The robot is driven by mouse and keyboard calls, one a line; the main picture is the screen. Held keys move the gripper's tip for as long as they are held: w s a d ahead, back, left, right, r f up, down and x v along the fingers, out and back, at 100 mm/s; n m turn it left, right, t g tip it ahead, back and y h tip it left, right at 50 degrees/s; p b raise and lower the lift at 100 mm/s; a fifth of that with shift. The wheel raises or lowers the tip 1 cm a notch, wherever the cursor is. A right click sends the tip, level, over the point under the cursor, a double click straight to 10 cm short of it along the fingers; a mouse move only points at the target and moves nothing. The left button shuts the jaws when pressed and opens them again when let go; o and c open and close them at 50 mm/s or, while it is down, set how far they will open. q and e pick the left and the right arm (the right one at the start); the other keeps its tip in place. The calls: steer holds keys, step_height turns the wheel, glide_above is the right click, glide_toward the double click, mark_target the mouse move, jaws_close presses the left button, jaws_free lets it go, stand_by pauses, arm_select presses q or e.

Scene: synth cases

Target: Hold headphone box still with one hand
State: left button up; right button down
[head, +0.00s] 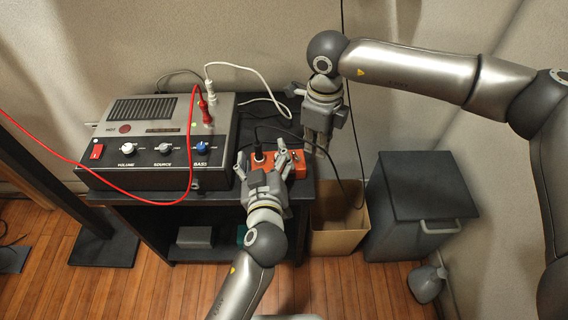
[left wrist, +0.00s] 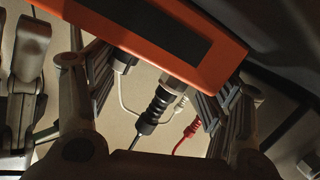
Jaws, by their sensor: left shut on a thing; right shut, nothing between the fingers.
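The headphone box is a small orange box (head: 299,166) at the front right of the dark table, partly hidden behind my left gripper. My left gripper (head: 263,158) is shut on it, with a finger on either side. In the left wrist view the orange box (left wrist: 222,48) with its dark panel spans the top between the fingers of my left gripper (left wrist: 160,85). A black plug with a metal collar (left wrist: 158,103) is at its edge, with a cable running from it. My right gripper (head: 318,142) is shut and empty, pointing down above and right of the box, apart from it.
A grey amplifier (head: 150,150) with knobs and a red switch fills the table's left. A red cable (head: 100,178) and a white cable (head: 250,72) plug into it. Right of the table stand an open cardboard box (head: 338,243) and a dark lidded bin (head: 405,240).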

arm_select(q)
steer(key=shift+f, duration=0.35)
arm_select(e)
step_height(320, 180, up, 6)
steer(key=shift+r, duration=0.25)
arm_select(q)
steer(key=o, duration=1.2)
steer(key=shift+r, duration=0.15)
steer(key=shift+s+r, duration=0.1)
steer(key=v, duration=1.1)
steer(key=shift+s, duration=0.4)
